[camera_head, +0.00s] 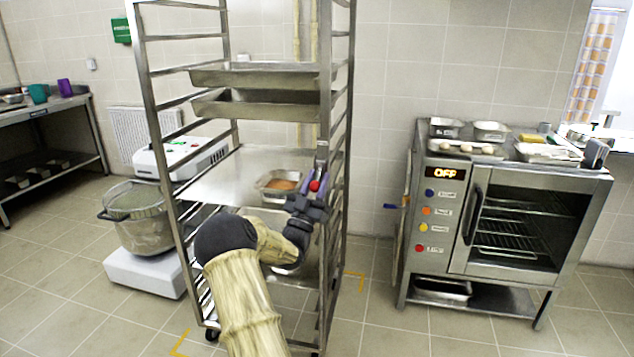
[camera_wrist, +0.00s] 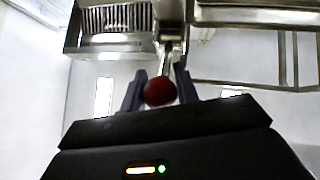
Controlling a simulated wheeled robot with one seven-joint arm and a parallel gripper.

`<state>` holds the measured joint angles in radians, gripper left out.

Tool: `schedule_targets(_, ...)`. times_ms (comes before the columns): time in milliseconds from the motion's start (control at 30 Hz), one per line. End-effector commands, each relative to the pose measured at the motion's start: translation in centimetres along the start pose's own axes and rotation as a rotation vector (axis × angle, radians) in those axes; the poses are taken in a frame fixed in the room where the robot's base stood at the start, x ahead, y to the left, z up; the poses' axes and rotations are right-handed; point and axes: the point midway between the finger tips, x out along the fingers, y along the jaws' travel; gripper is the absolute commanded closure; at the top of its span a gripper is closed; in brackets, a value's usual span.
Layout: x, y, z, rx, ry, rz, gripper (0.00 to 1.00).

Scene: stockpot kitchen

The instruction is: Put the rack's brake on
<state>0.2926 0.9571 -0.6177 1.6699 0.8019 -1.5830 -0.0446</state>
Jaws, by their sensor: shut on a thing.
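The tall metal rack (camera_head: 160,130) stands left of centre in the head view, upright on castors. A red ball knob (camera_head: 315,186) is at the rack's right front post. In the wrist view the red knob (camera_wrist: 160,91) sits between my two fingers, with a metal lever (camera_wrist: 178,62) behind it. My gripper (camera_head: 314,180) is shut on the knob; it also shows in the wrist view (camera_wrist: 160,88). Whether the lever is in its braked position cannot be told. My arm hides part of the rack's lower front.
The rack holds deep trays (camera_head: 255,77) and a small pan (camera_head: 280,185) on a shelf. A steel oven (camera_head: 520,225) reading OFF stands at right. Yellow corner marks (camera_head: 355,283) lie on the floor.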

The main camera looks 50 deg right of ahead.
Motion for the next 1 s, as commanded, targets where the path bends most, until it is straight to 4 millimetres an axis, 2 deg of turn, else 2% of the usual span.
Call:
schedule_targets(33, -0.28, 0.06, 0.43, -0.004, -0.011, -0.001, 1.00)
schedule_targets(800, -0.25, 0.06, 0.39, -0.004, -0.011, -0.001, 1.00)
schedule_targets(833, -0.25, 0.05, 0.39, -0.004, -0.010, -0.001, 0.66)
schedule_targets(900, -0.22, 0.05, 0.34, -0.003, -0.009, -0.001, 0.52)
schedule_targets(933, -0.20, 0.04, 0.31, -0.003, -0.008, -0.001, 0.48)
schedule_targets(1000, -0.16, 0.02, 0.24, -0.002, -0.006, -0.001, 0.48)
